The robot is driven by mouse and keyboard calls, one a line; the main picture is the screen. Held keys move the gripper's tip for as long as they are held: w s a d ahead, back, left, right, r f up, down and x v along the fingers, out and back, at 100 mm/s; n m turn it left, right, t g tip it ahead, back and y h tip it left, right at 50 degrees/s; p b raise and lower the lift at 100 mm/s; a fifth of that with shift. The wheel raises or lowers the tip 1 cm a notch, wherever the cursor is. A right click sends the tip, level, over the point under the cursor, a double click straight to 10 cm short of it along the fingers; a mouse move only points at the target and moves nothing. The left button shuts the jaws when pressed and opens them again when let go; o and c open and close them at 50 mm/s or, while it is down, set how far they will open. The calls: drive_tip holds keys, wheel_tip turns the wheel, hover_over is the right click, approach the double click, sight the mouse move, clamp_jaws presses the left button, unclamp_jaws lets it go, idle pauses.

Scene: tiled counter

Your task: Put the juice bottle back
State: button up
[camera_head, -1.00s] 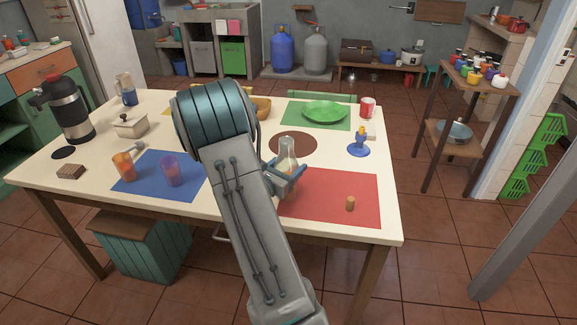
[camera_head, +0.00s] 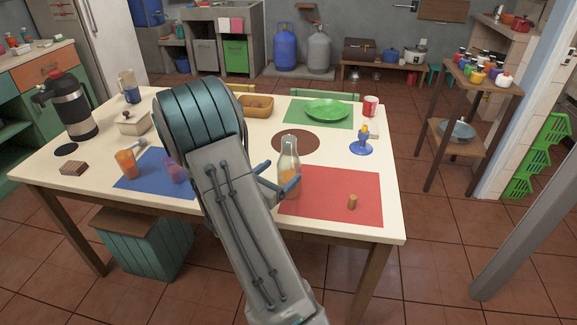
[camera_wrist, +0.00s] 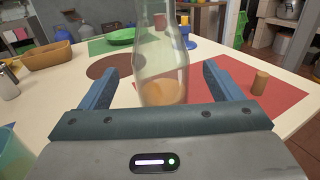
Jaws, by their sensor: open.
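The juice bottle (camera_head: 289,168) is clear glass with a little orange juice at the bottom. It stands upright on the table at the left edge of the red mat (camera_head: 340,198). In the wrist view the bottle (camera_wrist: 160,60) stands just ahead, between the lines of my two fingers. My gripper (camera_head: 277,186) is open, with its fingers beside the bottle's lower part; in the wrist view my gripper (camera_wrist: 158,88) holds nothing. A small cork-coloured stub (camera_head: 352,202) stands on the red mat, apart from the bottle.
A round brown mat (camera_head: 296,142) lies behind the bottle. The blue mat (camera_head: 135,183) with an orange glass (camera_head: 126,163) and a purple glass (camera_head: 174,168) is left of my arm. A blue holder (camera_head: 361,146) and green plate (camera_head: 326,109) stand farther back.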

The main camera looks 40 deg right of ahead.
drive_tip(key=s+a+r+m+g+y, duration=0.1)
drive_tip(key=s+a+m+g+y, duration=0.2)
drive_tip(key=s+a+m+g, duration=0.25)
drive_tip(key=s+a+r+m+g+y, duration=0.2)
drive_tip(key=s+a+m+y, duration=0.2)
drive_tip(key=s+m, duration=0.4)
drive_tip(key=s+a+r+m+t+y, duration=0.1)
drive_tip(key=s+a+m+t+y, duration=0.1)
drive_tip(key=a+y, duration=0.3)
drive_tip(key=s+a+r+m+t+y, duration=0.2)
drive_tip(key=a+m+y, duration=0.3)
drive_tip(key=a, duration=0.6)
drive_tip(key=shift+a+r+t+y, duration=0.2)
drive_tip(key=shift+t+y, duration=0.1)
drive_tip(key=shift+t, duration=0.15)
drive_tip(key=shift+s+m, duration=0.1)
drive_tip(key=shift+m, duration=0.15)
